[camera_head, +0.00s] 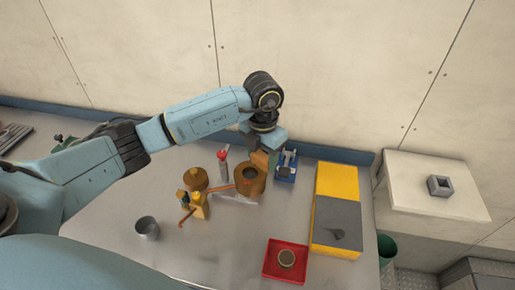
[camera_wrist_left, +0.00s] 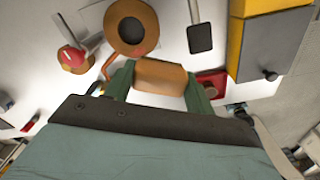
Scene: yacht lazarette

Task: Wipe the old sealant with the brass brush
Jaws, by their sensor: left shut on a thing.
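My left gripper (camera_head: 262,152) is shut on a light brown wooden block, which looks like the back of the brass brush (camera_wrist_left: 160,75). It holds the block beside the brown round pot (camera_head: 250,190), above the table. In the left wrist view the block sits between the two green fingers (camera_wrist_left: 158,82). Its bristles are hidden, and I cannot tell whether it touches anything. A pale streak (camera_head: 236,198) lies on the table in front of the pot; I cannot tell whether it is the old sealant. My right gripper is out of view.
A red-topped bottle (camera_head: 222,165), a blue holder (camera_head: 287,165) and a yellow box (camera_head: 337,180) with a grey face stand near. A metal cup (camera_head: 147,228) stands front left; a red tray (camera_head: 270,272) holds a round tin.

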